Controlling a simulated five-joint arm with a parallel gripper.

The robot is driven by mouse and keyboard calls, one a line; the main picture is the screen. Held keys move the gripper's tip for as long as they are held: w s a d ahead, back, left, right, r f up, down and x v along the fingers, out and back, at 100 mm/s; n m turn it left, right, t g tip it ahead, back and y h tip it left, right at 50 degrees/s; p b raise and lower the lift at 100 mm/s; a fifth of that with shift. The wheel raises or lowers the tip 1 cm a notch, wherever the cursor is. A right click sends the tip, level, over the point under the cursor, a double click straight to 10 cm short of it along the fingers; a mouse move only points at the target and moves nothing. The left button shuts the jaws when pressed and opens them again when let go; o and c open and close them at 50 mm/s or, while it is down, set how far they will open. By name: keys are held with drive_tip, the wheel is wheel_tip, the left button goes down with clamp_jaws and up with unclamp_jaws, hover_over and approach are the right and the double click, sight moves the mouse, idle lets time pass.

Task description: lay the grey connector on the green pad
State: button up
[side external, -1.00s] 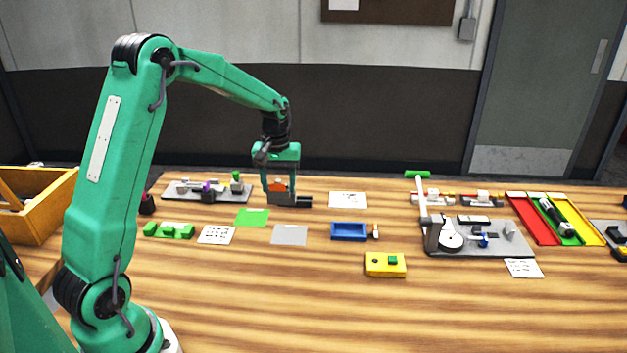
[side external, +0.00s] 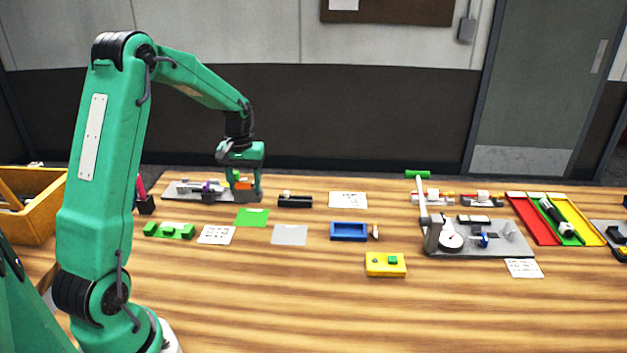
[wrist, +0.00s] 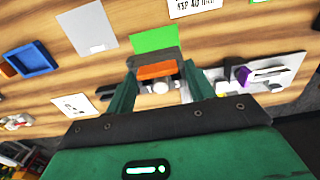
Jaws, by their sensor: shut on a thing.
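My gripper (side external: 243,190) is shut on a grey piece with an orange band, which I take to be the grey connector (side external: 252,195). In the wrist view the connector (wrist: 157,70) sits between the two fingers (wrist: 158,88), its grey end overlapping the edge of the green pad (wrist: 153,40) in the picture. In the side view the green pad (side external: 252,217) lies flat and bare on the table, nearer the camera than the gripper. The gripper is beside the right end of the grey fixture plate; its exact height is unclear.
The grey fixture plate (side external: 180,190) with a purple part (side external: 212,187) stands beside the gripper. A black block (side external: 295,201) is to the right. A grey pad (side external: 289,235), a white card (side external: 216,234) and green blocks (side external: 170,231) lie nearby.

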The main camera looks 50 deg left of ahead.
sight(246, 198)
drive_tip(key=shift+f, duration=0.15)
drive_tip(key=shift+f, duration=2.65)
drive_tip(key=shift+f, duration=0.65)
drive_tip(key=o, duration=1)
drive_tip(key=shift+r, duration=3.5)
